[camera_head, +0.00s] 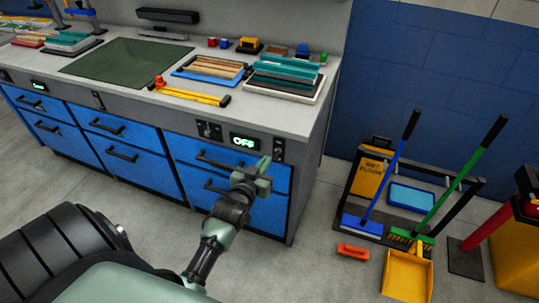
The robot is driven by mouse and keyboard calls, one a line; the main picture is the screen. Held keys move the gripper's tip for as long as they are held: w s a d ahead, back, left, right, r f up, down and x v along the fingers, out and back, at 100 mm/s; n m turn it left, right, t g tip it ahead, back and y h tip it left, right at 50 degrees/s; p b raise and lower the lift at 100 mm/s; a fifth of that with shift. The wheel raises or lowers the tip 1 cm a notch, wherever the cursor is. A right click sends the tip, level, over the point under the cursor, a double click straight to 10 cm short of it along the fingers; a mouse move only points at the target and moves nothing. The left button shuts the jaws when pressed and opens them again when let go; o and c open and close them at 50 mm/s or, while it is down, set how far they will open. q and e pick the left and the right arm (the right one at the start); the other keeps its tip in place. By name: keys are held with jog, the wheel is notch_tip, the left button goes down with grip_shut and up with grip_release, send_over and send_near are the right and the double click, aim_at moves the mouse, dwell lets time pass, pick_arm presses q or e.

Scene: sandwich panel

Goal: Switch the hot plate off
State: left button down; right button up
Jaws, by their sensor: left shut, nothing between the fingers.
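A small display (244,142) on the grey front panel of the workbench reads OFF in green letters. A dark control knob (209,130) is on the panel just left of the display, and a dark switch plate (279,150) is just right of it. My left gripper (263,168) is shut and empty. In the picture it is just below and right of the display, in front of the blue drawers. I cannot tell whether it touches the panel. Which item on the bench is the hot plate is unclear. My right gripper is out of view.
The bench top (145,95) carries a green mat (125,62), a blue tray (182,75) of wooden strips, a yellow tool (190,93) and stacked teal panels (288,70). Brooms, a yellow dustpan (407,273) and an orange brush (353,251) are on the right. Floor between is clear.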

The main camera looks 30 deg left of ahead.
pick_arm(q)
jog(key=v, duration=0.2)
jog(key=f+v, duration=0.1)
jog(key=v, duration=0.1)
jog(key=shift+s, duration=0.45)
jog(key=s+d+f+m+g+h, duration=0.1)
jog(key=s+d+f+g, duration=0.2)
jog(key=f, duration=0.8)
jog(key=s+d+f+m+g+h, duration=0.15)
jog(key=s+d+f, duration=0.35)
jog(key=f, duration=0.5)
jog(key=s+d+f+g+h, duration=0.1)
jog(key=s+d+f+g, duration=0.3)
jog(key=f, duration=0.7)
jog(key=s+f+g, duration=0.2)
jog(key=s+f, duration=0.2)
jog(key=s, duration=0.5)
jog(key=s+f+m+g, duration=0.1)
jog(key=s+f, duration=0.4)
jog(key=s, duration=0.5)
jog(key=s+f+m+g, duration=0.1)
jog(key=s+f, duration=0.4)
jog(key=s, duration=0.5)
jog(key=shift+s+a+f+g, duration=0.2)
jog(key=shift+s+f+g, duration=0.05)
jog(key=shift+g, duration=0.6)
